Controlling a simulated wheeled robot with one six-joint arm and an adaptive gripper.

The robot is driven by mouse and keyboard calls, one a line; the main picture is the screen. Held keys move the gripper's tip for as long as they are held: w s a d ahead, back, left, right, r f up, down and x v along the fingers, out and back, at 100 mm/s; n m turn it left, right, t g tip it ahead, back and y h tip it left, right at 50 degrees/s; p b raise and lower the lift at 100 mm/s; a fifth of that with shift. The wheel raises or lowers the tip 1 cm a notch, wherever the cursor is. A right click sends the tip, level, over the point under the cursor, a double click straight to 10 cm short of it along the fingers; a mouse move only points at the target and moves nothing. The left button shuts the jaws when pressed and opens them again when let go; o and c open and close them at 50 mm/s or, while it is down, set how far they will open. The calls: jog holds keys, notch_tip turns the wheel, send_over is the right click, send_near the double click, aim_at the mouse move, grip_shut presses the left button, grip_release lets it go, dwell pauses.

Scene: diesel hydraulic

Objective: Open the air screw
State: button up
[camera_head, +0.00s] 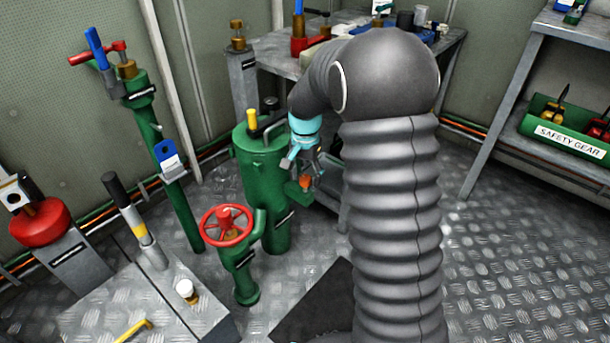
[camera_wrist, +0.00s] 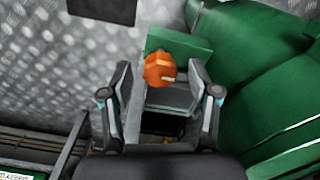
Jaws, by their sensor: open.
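The air screw looks to be the small orange knob (camera_wrist: 160,69), set against a green block (camera_wrist: 185,47) in the wrist view. It also shows in the head view as an orange spot (camera_head: 306,182) by the green block beside the green tank (camera_head: 262,185). My gripper (camera_wrist: 162,88) is open, with one finger on each side of the knob in the picture. I cannot tell whether the fingers touch it or how far off it is. The knob has a small pale mark on its lower right. In the head view my gripper (camera_head: 303,165) points down beside the tank.
A red handwheel (camera_head: 227,226) on a green valve stands in front of the tank. My arm hides part of the workbench (camera_head: 270,62) behind. A shelf with a green safety gear bin (camera_head: 565,133) is at the right. The floor at the right is clear.

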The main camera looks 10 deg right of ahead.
aim_at(305, 177)
notch_tip(305, 177, up, 12)
dwell(0.5)
jog(key=s+r+n+t+p, duration=0.1)
jog(key=s+r+n+t, duration=0.1)
jog(key=s, duration=0.8)
jog(key=s+r+n+t+p, duration=0.1)
jog(key=s+r+n+p, duration=0.1)
jog(key=s, duration=0.8)
jog(key=s+r+n+t+p, duration=0.1)
jog(key=s+r, duration=0.4)
jog(key=s, duration=0.5)
jog(key=shift+s+r+n+t+p, duration=0.3)
jog(key=shift+n+t, duration=0.5)
jog(key=shift+n, duration=0.5)
